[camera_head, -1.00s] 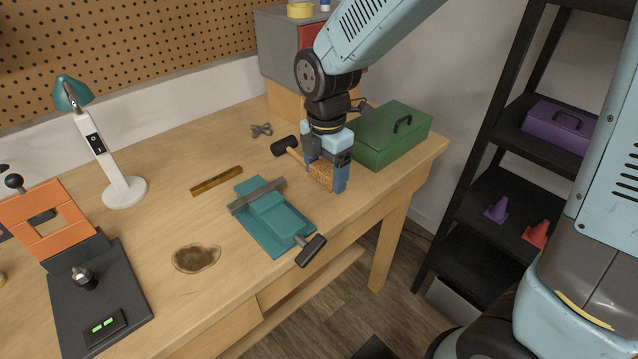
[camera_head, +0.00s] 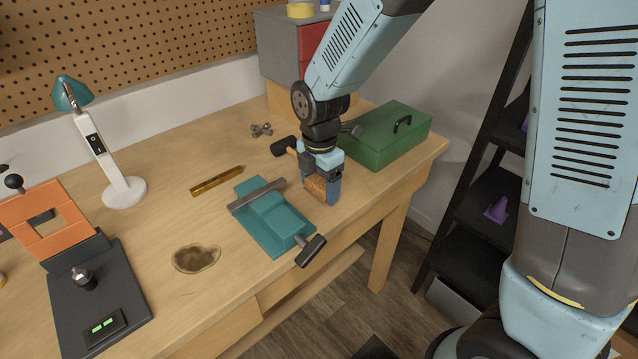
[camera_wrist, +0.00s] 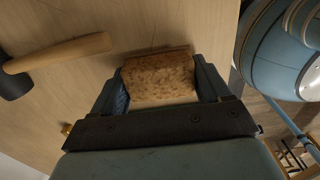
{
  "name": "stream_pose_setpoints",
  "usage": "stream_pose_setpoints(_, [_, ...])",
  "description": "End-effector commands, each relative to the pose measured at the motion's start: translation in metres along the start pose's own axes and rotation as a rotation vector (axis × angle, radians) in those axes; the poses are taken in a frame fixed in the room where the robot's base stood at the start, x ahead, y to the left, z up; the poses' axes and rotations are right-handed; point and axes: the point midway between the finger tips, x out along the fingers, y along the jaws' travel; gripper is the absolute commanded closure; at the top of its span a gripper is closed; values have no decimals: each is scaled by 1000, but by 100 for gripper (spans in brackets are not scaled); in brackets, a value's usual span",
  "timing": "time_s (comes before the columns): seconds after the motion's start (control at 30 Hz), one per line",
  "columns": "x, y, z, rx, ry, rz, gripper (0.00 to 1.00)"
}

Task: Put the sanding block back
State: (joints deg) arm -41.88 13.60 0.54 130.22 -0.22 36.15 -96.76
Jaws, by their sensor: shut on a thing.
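The sanding block (camera_head: 316,187) is a tan, speckled block between the fingers of my gripper (camera_head: 321,193). My gripper is shut on it, low over the bench near the front edge, to the right of the teal vise. In the wrist view the block (camera_wrist: 160,78) fills the space between the two dark fingers, and my gripper (camera_wrist: 162,85) grips its sides. I cannot tell whether the block touches the bench top. The place where the block belongs is not clear in these views.
A mallet (camera_head: 284,146) lies just behind my gripper; its handle and head (camera_wrist: 60,55) show in the wrist view. The teal vise (camera_head: 270,217) is to the left, a green toolbox (camera_head: 385,135) behind right.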

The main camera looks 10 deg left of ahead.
Motion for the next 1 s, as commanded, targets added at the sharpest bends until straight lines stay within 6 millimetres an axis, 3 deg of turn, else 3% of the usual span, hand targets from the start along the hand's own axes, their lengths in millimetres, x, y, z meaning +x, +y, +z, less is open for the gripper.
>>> stream_pose_setpoints(0.6, [14, -1, -1, -1, 1, -5, 52])
stream_pose_setpoints(0.63, [15, -1, -1, -1, 1, -5, 22])
stream_pose_setpoints(0.87, [16, -3, -2, -2, 2, -9, 0])
stream_pose_setpoints(1.0, [16, -3, -2, -2, 2, -10, 0])
